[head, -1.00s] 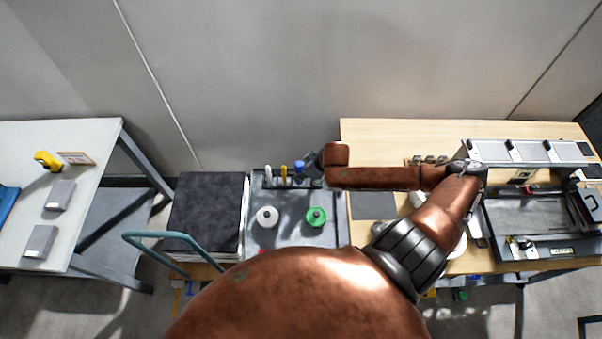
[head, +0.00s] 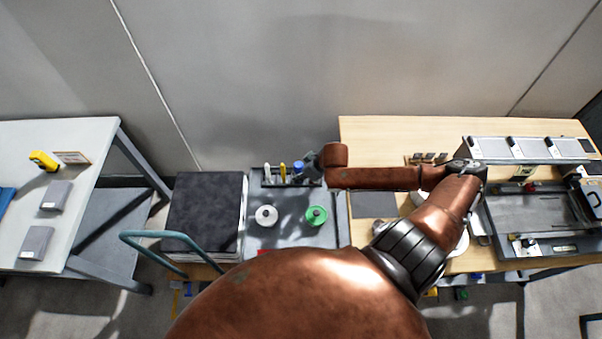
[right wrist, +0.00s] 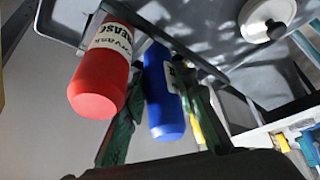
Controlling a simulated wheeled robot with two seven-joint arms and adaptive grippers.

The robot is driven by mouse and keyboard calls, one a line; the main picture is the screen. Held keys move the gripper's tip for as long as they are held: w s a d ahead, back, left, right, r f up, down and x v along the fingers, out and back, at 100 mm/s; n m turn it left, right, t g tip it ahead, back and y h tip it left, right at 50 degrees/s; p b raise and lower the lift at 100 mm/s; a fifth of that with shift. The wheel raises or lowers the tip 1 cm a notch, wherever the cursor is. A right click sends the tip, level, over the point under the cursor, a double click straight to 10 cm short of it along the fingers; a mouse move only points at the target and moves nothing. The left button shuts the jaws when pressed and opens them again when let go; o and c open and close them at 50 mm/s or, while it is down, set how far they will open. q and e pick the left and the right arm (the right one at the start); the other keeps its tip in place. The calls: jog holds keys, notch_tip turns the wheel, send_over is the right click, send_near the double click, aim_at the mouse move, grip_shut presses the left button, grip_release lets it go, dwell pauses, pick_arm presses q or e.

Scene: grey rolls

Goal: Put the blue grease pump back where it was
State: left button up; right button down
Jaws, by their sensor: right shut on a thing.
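The blue grease pump (head: 298,167) is at the back of the grey cart top, at the right part of a dark rack (head: 264,182). My right gripper (head: 310,168) reaches it from the right and is shut on it. In the right wrist view the blue pump (right wrist: 163,100) lies between the two dark green fingers of my right gripper (right wrist: 160,110). A red grease container (right wrist: 101,80) is close beside it. Whether the pump's base is seated in the rack is hidden. My left gripper is out of view.
A yellow tool (head: 283,172) and a white tool (head: 267,171) stand in the rack. A white roll (head: 266,215) and a green roll (head: 316,215) sit on the cart. A black-topped stack (head: 207,213) is left; a wooden table (head: 400,133) is right.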

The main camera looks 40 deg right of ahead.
jog(key=shift+f, duration=0.3)
jog(key=c, duration=1.5)
grip_release()
jog(key=shift+o, duration=0.2)
